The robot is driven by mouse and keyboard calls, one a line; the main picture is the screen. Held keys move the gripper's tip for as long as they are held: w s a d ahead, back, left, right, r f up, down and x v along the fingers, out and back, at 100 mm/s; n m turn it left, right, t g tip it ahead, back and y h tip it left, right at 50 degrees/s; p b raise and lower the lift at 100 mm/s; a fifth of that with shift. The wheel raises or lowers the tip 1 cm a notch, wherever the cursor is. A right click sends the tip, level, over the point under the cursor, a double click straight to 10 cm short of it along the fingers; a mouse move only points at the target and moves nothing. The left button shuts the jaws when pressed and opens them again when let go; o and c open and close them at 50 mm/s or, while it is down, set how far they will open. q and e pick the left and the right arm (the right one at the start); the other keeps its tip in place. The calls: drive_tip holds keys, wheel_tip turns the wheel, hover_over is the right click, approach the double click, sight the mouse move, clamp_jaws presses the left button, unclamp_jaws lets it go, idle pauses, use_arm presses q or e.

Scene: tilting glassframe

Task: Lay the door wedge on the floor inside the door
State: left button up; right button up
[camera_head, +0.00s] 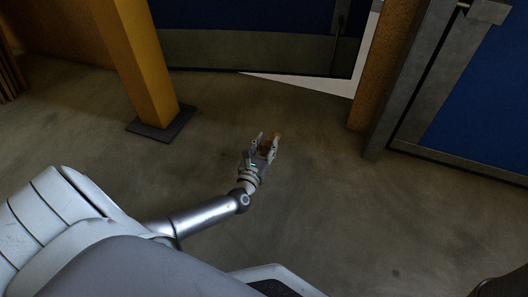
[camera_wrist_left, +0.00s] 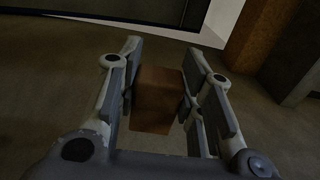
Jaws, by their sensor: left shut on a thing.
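The door wedge (camera_wrist_left: 157,98) is a brown block. It sits between the fingers of my left gripper (camera_wrist_left: 160,90) in the left wrist view. In the head view my left gripper (camera_head: 264,146) is shut on the wedge (camera_head: 274,139), out in front of me over the bare floor (camera_head: 215,200). I cannot tell how high above the floor it is. The blue door (camera_head: 245,20) with a grey lower panel stands ajar at the top, and a bright gap shows beside and below its right edge. My right gripper is not in view.
A yellow post (camera_head: 140,60) on a dark base plate (camera_head: 160,123) stands to the left of my gripper. A rusty orange door post (camera_head: 378,75) and a grey-framed blue panel (camera_head: 480,110) stand to the right. The floor between them is clear.

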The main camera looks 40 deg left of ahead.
sight(262, 155)
use_arm(q)
drive_tip(key=shift+w+a+f+b, duration=0.25)
drive_tip(key=shift+a+f+b, duration=0.4)
drive_tip(key=shift+f, duration=0.15)
wheel_tip(262, 155, down, 3)
drive_tip(key=shift+w+f+b, duration=0.1)
drive_tip(key=shift+b, duration=1.15)
drive_tip(key=o, duration=1)
drive_tip(key=shift+o, duration=0.2)
